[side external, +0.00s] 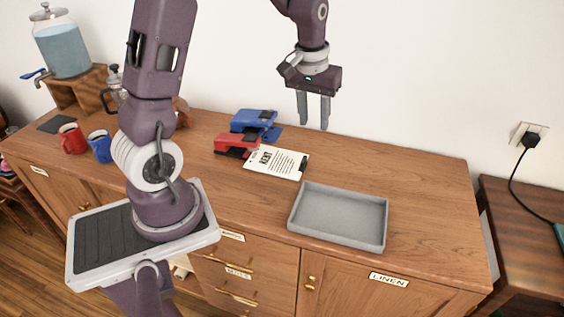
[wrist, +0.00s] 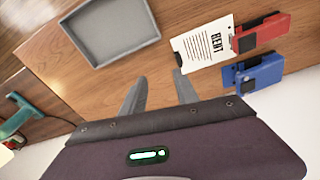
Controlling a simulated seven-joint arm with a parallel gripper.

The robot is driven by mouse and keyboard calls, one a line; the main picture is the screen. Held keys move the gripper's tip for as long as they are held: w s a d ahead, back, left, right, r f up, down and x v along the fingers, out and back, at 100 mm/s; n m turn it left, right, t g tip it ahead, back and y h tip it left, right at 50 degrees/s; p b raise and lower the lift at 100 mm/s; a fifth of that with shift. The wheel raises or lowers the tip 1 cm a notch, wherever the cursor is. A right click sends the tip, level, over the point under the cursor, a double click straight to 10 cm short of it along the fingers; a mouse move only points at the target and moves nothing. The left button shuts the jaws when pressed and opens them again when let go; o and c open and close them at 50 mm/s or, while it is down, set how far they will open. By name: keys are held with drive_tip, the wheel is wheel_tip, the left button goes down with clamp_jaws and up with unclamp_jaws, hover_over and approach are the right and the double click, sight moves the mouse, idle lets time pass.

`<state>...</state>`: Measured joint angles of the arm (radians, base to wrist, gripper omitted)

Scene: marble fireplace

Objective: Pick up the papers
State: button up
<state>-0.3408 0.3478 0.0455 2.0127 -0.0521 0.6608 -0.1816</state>
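The papers (side external: 277,162) lie on the wooden sideboard as a white sheet with black print. They also show in the wrist view (wrist: 203,47), where the heading looks like "RENT". A red stapler-like device (side external: 236,145) sits at their left end and appears to overlap it; in the wrist view the red device (wrist: 259,33) touches one end. My gripper (side external: 313,126) is open and empty, raised above the sideboard to the right of and behind the papers. In the wrist view its fingertips (wrist: 160,78) point toward the space between the papers and the tray, apart from both.
A grey tray (side external: 339,243) sits at the sideboard's front, right of the papers. A blue device (side external: 255,122) stands behind the red one. A red mug (side external: 72,139), a blue mug (side external: 100,147) and a water dispenser (side external: 62,50) are at left. The sideboard's right end is clear.

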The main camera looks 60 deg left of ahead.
drive_tip(key=n+g, duration=0.1)
drive_tip(key=n, duration=0.1)
hover_over(304, 159)
drive_tip(key=f, duration=1)
drive_tip(key=shift+s+d, duration=0.15)
drive_tip(key=shift+d, duration=0.15)
drive_tip(key=f, duration=0.7)
drive_tip(key=shift+a+f, duration=0.2)
drive_tip(key=shift+a, duration=0.1)
clamp_jaws()
